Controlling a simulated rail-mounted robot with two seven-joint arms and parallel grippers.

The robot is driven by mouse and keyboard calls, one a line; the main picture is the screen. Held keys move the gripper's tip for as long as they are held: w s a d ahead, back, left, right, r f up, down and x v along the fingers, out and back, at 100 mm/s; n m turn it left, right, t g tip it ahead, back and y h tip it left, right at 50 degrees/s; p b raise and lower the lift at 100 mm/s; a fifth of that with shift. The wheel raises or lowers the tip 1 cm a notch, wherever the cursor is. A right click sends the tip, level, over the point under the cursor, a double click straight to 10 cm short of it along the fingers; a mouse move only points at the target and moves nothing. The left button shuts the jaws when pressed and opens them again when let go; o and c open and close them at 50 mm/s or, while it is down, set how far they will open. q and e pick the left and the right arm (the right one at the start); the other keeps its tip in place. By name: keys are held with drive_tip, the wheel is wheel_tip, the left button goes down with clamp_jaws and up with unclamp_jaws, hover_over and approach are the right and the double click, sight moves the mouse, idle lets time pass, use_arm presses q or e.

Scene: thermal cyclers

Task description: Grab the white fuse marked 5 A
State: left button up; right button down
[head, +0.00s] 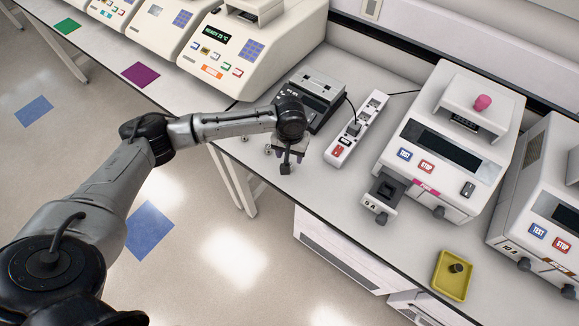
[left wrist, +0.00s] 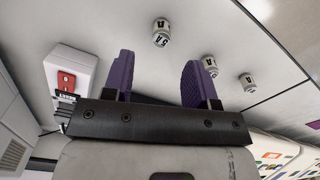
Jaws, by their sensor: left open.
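In the left wrist view, three small white fuses stand apart on the bench. The nearest fuse (left wrist: 161,32) has black lettering, tilted in the picture, that seems to read 5 A. The middle fuse (left wrist: 209,66) and the far fuse (left wrist: 248,83) have markings too small to read surely. My left gripper (head: 288,163) is above the front edge of the bench, open and empty; its purple fingers also show in the left wrist view (left wrist: 160,85). In the head view it hides part of the fuse area. My right gripper is not in view.
A white power strip (head: 356,130) and a dark grey device (head: 325,98) stand close to my left gripper. A white machine (head: 446,135) with a pulled-out holder (head: 379,198) is further right. A yellow tray (head: 443,284) lies at the front right.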

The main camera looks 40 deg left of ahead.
use_arm(q)
drive_tip(key=shift+s+a+f, duration=0.1)
drive_tip(key=shift+s+f, duration=0.05)
drive_tip(key=shift+f, duration=2.7)
clamp_jaws()
drive_tip(key=shift+r, duration=0.1)
